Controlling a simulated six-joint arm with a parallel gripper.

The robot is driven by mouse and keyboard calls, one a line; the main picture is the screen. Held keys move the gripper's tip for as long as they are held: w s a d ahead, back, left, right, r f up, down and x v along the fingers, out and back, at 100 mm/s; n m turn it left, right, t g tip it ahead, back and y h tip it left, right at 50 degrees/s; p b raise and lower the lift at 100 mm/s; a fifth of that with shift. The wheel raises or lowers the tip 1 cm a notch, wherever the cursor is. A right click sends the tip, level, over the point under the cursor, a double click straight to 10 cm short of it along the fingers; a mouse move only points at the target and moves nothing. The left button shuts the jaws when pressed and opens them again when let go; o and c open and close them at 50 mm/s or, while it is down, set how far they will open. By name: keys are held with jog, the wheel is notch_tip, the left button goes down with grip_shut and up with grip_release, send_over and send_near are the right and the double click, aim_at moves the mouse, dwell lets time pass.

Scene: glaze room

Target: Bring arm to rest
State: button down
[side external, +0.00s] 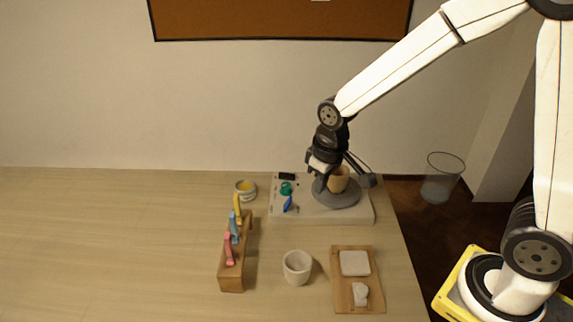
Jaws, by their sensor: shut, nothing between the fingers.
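My gripper (366,180) hangs over the far right part of the table, close by a tan cup (339,180). It is shut, with nothing held. The cup stands on a grey round disc (347,199), and parts of my gripper hide some of it. Whether my fingers touch the cup, I cannot tell. My arm reaches down to it from the upper right.
The disc sits on a pale slab (360,217) with small green (286,188) and blue (288,204) items. A wooden rack (232,284) holds coloured tools. A white cup (297,268) and a wooden board (345,302) stand in front. The table's left is clear.

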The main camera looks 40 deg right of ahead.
jog(key=s+d+f+m+t, duration=0.1)
jog(key=s+d+f, duration=0.1)
jog(key=s, duration=0.7)
jog(key=shift+d, duration=0.45)
